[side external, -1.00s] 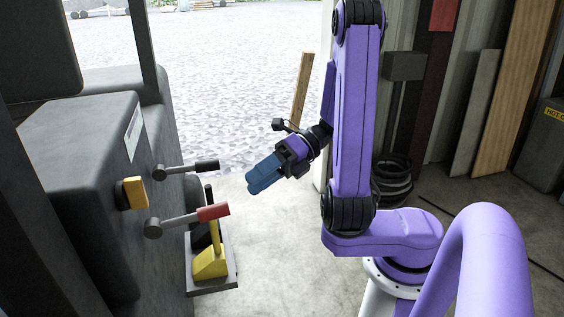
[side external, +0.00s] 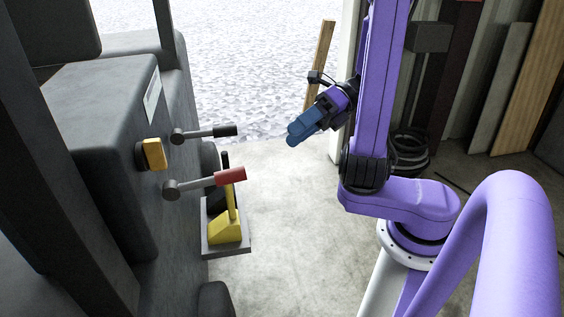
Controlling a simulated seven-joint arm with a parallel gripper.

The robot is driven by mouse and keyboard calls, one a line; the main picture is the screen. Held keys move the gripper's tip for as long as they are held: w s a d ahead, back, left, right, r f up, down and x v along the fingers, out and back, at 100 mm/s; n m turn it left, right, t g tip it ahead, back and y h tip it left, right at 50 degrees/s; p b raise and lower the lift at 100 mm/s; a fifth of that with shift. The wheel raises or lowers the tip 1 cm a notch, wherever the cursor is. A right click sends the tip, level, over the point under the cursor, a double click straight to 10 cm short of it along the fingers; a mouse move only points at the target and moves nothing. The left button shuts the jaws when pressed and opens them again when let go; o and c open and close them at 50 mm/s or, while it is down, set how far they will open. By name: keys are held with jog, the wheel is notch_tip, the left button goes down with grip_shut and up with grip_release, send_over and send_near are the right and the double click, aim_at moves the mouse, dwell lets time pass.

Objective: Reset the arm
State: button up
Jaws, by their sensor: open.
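My gripper (side external: 292,136) is at the end of my purple arm, in the middle of the side external view. Its blue fingers point down and to the left, above the concrete floor. It is apart from everything, with nothing seen between the fingers. The gap between the fingers is hard to make out at this angle. My arm's upper links stand nearly upright, and their top is cut off by the frame.
A dark machine at left carries a black-handled lever (side external: 222,131), a red-handled lever (side external: 229,176) and a yellow knob (side external: 154,153). A yellow lever unit (side external: 226,231) stands low beside it. A wooden plank (side external: 320,65) leans behind my gripper. The floor between is clear.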

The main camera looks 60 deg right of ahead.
jog(key=s+a+f+m+g+h, duration=0.2)
jog(key=s+m+h, duration=0.4)
jog(key=m, duration=0.6)
jog(key=s+a+f+m+g+h, duration=0.3)
jog(key=s+m+h, duration=0.2)
jog(key=m, duration=0.7)
jog(key=shift+s+m+h, duration=0.35)
jog(key=shift+m+h, duration=0.05)
jog(key=shift+h, duration=0.2)
